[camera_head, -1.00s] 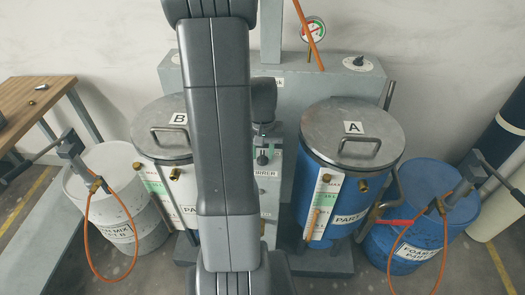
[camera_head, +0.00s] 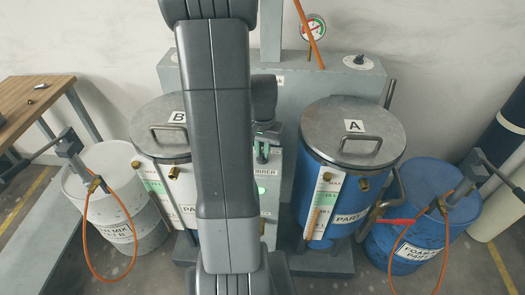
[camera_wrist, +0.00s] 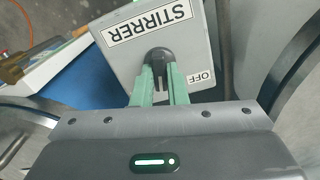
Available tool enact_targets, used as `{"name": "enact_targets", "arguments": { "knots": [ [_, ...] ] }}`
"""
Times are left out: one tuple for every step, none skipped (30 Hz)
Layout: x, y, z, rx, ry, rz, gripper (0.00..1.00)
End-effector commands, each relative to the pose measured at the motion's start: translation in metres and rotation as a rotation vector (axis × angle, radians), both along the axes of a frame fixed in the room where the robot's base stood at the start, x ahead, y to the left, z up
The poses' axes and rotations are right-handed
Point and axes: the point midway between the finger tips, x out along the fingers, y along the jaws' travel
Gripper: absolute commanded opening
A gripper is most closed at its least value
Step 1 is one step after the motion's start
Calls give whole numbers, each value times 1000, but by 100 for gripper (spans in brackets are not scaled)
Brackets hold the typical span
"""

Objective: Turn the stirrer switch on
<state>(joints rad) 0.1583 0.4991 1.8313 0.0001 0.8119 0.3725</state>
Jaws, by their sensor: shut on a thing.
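The stirrer switch is a black knob (camera_wrist: 161,57) with a pale pointer line, on a grey box (camera_wrist: 205,45) labelled STIRRER and OFF in the wrist view. My gripper (camera_wrist: 160,74) is shut on the knob, its two green fingers on either side. The fingers partly hide the knob and the box face. In the head view my gripper (camera_head: 262,151) is at the front of the stirrer panel (camera_head: 270,182), mostly behind my arm. A green lamp (camera_head: 262,189) glows below it on the panel.
Tank A (camera_head: 352,125) stands to the right of the panel and tank B (camera_head: 160,125) to the left, both with lid handles. A white drum (camera_head: 100,185) and a blue drum (camera_head: 415,185) with orange hoses stand outside them. A wooden table (camera_head: 35,105) is at far left.

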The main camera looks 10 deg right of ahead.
Motion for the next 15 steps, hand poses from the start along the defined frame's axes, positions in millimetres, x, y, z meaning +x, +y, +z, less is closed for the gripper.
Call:
{"name": "enact_targets", "arguments": {
  "knots": [
    [1,0,-1,0,-2,-34,0],
    [0,0,0,0,-2,-56,0],
    [0,0,0,0,-2,-83,0],
    [0,0,0,0,-2,-102,0],
    [0,0,0,0,-2,-121,0],
    [0,-1,0,0,-2,-145,0],
    [0,-1,0,0,-2,-161,0],
    [0,-1,0,0,-2,-178,0],
    [0,-1,0,0,-2,-196,0],
    [0,-1,0,0,-2,-210,0],
    [0,-1,0,0,-2,-222,0],
    [0,-1,0,0,-2,-237,0],
    [0,-1,0,0,-2,-246,0],
    [0,-1,0,-1,-3,-254,0],
    [0,-1,1,-1,-3,-264,0]
  ]
}}
